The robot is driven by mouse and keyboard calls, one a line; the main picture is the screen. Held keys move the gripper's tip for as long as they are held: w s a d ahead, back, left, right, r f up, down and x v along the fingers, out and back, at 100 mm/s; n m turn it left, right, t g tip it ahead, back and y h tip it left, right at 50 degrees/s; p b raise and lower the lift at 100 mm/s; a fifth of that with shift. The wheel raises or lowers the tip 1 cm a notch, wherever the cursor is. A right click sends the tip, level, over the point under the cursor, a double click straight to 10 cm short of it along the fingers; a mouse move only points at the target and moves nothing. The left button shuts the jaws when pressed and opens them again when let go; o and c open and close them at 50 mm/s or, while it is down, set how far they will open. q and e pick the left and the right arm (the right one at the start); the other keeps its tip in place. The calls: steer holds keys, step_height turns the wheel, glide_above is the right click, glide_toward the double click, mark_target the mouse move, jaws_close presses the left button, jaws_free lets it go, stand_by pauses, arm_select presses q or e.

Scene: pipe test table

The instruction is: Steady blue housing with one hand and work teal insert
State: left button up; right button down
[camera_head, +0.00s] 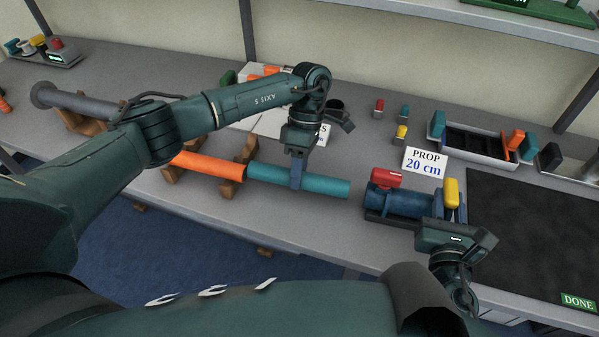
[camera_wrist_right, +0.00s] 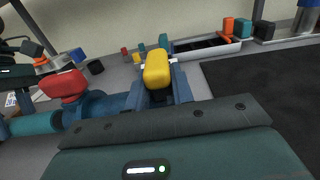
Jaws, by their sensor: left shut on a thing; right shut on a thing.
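The teal insert (camera_head: 325,186) is a teal cylinder lying level, its left end against an orange pipe (camera_head: 208,166). My left gripper (camera_head: 297,182) is shut on the teal insert from above, near its middle. The blue housing (camera_head: 405,203) lies to the right, with a red block (camera_head: 386,178) and a yellow knob (camera_head: 452,192) on top. A small gap separates the insert's right end from the housing. My right gripper (camera_head: 449,210) is shut at the housing's right end, around the yellow knob's base; the exact contact is hidden. The wrist view shows the housing (camera_wrist_right: 98,106) and insert (camera_wrist_right: 35,123).
Brown wooden supports (camera_head: 232,188) hold the orange pipe. A tray (camera_head: 475,147) is at the back right. A bare black mat (camera_head: 530,230) lies right of the housing. The table's front edge is close.

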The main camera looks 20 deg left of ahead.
mark_target(334, 179)
arm_select(q)
steer(key=shift+r, duration=0.1)
steer(key=shift+d, duration=1.05)
steer(key=shift+w+d, duration=0.2)
steer(key=shift+d, duration=2.15)
stand_by(1.2)
steer(key=shift+d, duration=0.4)
steer(key=o, duration=1.2)
steer(key=v, duration=0.7)
steer(key=shift+r, duration=0.2)
